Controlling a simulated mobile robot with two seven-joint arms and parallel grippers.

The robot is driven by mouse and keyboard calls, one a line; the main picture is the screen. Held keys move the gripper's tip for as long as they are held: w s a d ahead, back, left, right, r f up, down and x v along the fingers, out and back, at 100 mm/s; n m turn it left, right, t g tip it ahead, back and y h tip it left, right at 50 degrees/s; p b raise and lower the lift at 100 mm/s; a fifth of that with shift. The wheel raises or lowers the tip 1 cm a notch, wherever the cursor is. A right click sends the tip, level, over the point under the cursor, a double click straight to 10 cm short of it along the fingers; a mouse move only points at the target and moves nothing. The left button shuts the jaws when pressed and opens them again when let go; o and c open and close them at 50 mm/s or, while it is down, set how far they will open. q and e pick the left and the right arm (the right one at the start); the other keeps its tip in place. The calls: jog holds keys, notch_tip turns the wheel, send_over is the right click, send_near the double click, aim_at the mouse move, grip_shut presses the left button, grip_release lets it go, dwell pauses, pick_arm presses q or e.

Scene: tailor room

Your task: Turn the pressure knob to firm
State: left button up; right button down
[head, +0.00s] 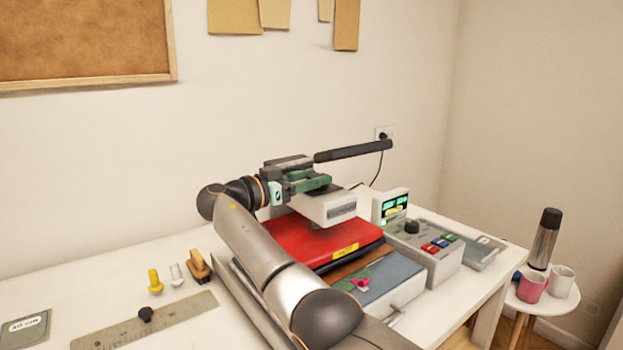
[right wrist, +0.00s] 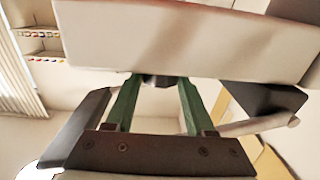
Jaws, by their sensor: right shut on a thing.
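The heat press has a red plate (head: 320,240), a white head (head: 325,207) and a long black handle (head: 352,151). My right gripper (head: 312,183) is at the top of the press, just above the white head. In the right wrist view its green fingers (right wrist: 158,84) are closed on a small dark part, which I take for the pressure knob (right wrist: 158,80), against the pale press body (right wrist: 190,40). The fingers mostly hide the knob, and its setting cannot be read. My left gripper is not in view.
A control box (head: 425,255) with a black dial and coloured buttons stands right of the press, beside a small lit display (head: 390,206). Stamps (head: 199,266) and a ruler (head: 150,320) lie left. A side table (head: 535,301) holds cups and a flask.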

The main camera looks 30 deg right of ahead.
jog(key=shift+r, duration=0.15)
jog(key=shift+c, duration=1.3)
grip_release()
jog(key=shift+d, duration=0.1)
